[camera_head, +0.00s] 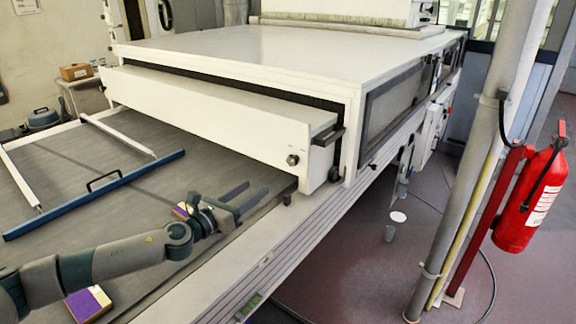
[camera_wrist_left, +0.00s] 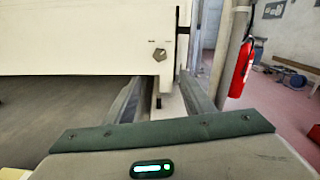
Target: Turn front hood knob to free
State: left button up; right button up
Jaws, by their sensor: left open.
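The front hood (camera_head: 215,110) is a long white box panel at the mouth of the tunnel. Its knob (camera_head: 292,159) is a small grey and dark dial near the right end of its front face. The knob (camera_wrist_left: 160,53) also shows in the left wrist view, above and between the fingertips, with nothing covering it. My left gripper (camera_head: 257,189) is open and empty, in front of and lower than the knob, and apart from it. Its two fingers (camera_wrist_left: 160,84) point toward the hood's lower right edge. My right gripper is not in view.
A black handle (camera_head: 328,137) sticks out at the hood's right end. A blue-edged frame (camera_head: 95,195) lies on the conveyor belt (camera_head: 60,165). Purple and yellow blocks (camera_head: 88,304) are near my left arm. A post (camera_head: 480,190) and red extinguisher (camera_head: 527,200) stand at right.

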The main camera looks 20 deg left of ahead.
pick_arm(q)
jog(key=w, duration=0.1)
jog(key=p, duration=0.2)
send_near(291, 163)
jog(key=x, duration=0.7)
jog(key=shift+w+f, duration=0.1)
jog(key=shift+w, duration=0.05)
jog(key=shift+w+d, duration=0.2)
jog(key=shift+w, duration=0.45)
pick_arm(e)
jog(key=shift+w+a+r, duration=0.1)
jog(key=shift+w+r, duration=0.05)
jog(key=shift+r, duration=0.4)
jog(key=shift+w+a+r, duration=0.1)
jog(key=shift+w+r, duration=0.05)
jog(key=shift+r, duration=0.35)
pick_arm(q)
jog(key=c, duration=1)
jog(key=shift+c, duration=0.2)
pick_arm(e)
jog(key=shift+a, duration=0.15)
